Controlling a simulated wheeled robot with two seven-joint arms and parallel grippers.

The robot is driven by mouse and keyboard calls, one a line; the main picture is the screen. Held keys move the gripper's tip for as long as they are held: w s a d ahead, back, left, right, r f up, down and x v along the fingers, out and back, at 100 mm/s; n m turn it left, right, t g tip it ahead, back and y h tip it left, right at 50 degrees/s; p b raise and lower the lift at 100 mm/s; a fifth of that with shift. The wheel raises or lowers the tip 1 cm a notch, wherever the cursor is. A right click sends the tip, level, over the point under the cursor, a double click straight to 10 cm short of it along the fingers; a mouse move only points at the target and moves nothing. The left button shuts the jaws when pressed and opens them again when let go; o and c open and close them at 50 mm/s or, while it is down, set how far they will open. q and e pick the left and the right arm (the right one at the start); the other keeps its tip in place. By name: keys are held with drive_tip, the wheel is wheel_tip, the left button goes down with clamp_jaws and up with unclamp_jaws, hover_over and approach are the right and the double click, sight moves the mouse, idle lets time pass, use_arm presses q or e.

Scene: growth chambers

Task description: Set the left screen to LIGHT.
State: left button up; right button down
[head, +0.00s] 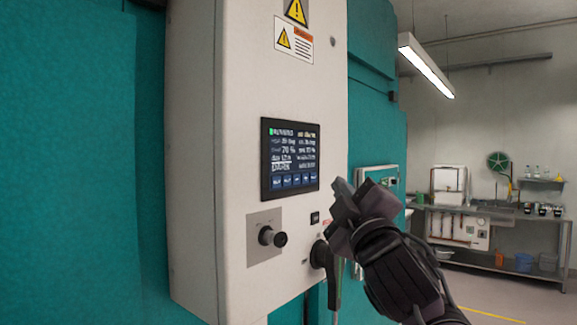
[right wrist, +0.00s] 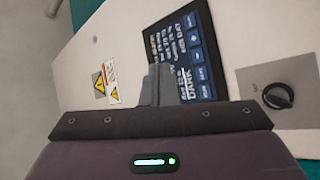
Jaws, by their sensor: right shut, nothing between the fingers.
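A dark screen (head: 290,155) with lines of small text and a row of blue buttons (head: 292,181) along its bottom is set in a white control panel (head: 240,90). No second screen shows. In the right wrist view the screen (right wrist: 172,50) appears turned, and a larger word on it reads DARK. My right gripper (head: 343,203) is shut and empty, to the right of the screen's lower corner and apart from it in the picture. In the right wrist view its fingers (right wrist: 156,85) overlap the screen's edge; I cannot tell whether they touch. My left gripper is out of view.
A black knob (head: 272,237) sits below the screen, and a dark handle (head: 328,262) sticks out at lower right, close to my right gripper. Warning labels (head: 294,40) are above. A steel bench (head: 500,215) stands far back right.

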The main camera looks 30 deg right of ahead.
drive_tip(key=shift+s+a+r+n, duration=0.1)
drive_tip(key=shift+s+n, duration=0.3)
drive_tip(key=shift+n, duration=0.6)
drive_tip(key=b, duration=0.4)
approach(287, 180)
drive_tip(key=w+d+r, duration=0.3)
drive_tip(key=w, duration=0.1)
drive_tip(key=shift+w+d+r, duration=0.15)
drive_tip(key=shift+d+r, duration=0.05)
drive_tip(key=shift+r, duration=0.05)
drive_tip(key=shift+w, duration=0.1)
idle(1.1)
drive_tip(key=shift+w, duration=0.15)
drive_tip(key=shift+w+a, duration=0.15)
drive_tip(key=shift+w, duration=0.05)
